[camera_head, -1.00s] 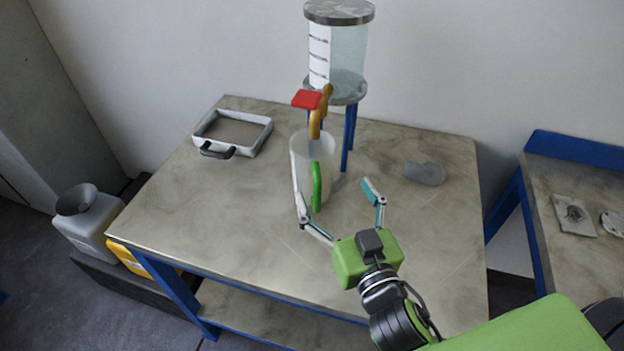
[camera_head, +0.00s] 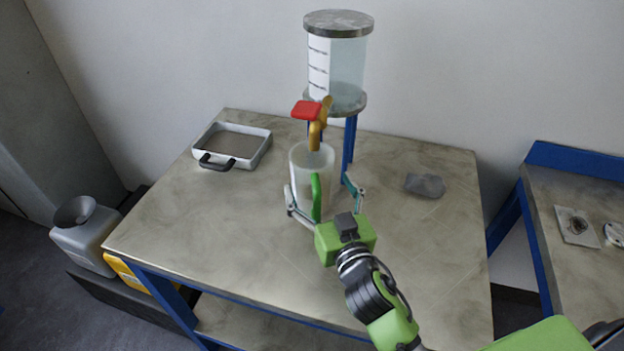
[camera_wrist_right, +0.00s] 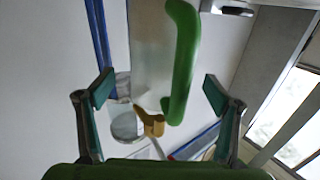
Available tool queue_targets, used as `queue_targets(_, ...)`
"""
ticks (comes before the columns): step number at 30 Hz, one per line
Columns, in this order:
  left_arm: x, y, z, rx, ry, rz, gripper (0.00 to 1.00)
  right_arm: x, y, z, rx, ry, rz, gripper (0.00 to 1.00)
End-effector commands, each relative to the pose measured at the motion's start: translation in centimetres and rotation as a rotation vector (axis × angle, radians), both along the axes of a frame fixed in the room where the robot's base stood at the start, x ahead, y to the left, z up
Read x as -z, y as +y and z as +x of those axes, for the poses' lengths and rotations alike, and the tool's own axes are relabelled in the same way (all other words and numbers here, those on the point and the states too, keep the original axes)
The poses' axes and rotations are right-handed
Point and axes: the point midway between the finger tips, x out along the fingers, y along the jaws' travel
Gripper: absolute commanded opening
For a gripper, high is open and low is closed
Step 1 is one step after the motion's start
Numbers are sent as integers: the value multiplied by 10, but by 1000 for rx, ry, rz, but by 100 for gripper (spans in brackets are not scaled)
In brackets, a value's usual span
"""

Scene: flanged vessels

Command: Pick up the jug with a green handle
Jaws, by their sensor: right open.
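The jug (camera_head: 308,164) is a translucent white vessel with a green handle (camera_head: 316,198) facing me. It stands upright on the table below the tap of the flanged vessel. My right gripper (camera_head: 322,200) is open, with one finger on each side of the handle and jug. In the right wrist view the green handle (camera_wrist_right: 181,65) and the jug wall (camera_wrist_right: 150,45) show between the two open fingers (camera_wrist_right: 157,92), with a gap on both sides. My left gripper is not in view.
The flanged vessel (camera_head: 348,68) stands on blue legs behind the jug, its yellow tap with red lever (camera_head: 307,110) right above the jug. A tray with a black handle (camera_head: 233,145) lies at left, a grey object (camera_head: 425,185) at right. The table front (camera_head: 240,260) is clear.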

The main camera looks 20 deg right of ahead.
Motion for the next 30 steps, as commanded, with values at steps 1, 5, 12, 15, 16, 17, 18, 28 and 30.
queue_targets(1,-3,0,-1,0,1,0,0,-2,0,4,0,-1,-2,84)
queue_targets(5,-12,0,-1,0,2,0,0,-5,1,22,0,-1,-3,84)
queue_targets(12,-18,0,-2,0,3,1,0,-2,1,49,0,1,-2,84)
queue_targets(15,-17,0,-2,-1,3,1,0,-1,1,51,0,1,-1,84)
queue_targets(16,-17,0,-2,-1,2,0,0,-1,1,51,0,1,-1,84)
queue_targets(17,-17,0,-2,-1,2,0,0,-1,1,51,0,1,-1,84)
queue_targets(18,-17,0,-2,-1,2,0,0,-1,1,51,0,1,-1,84)
queue_targets(28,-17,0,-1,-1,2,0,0,-3,2,51,-1,-4,-1,37)
queue_targets(30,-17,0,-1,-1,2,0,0,-3,1,51,-1,-4,-1,37)
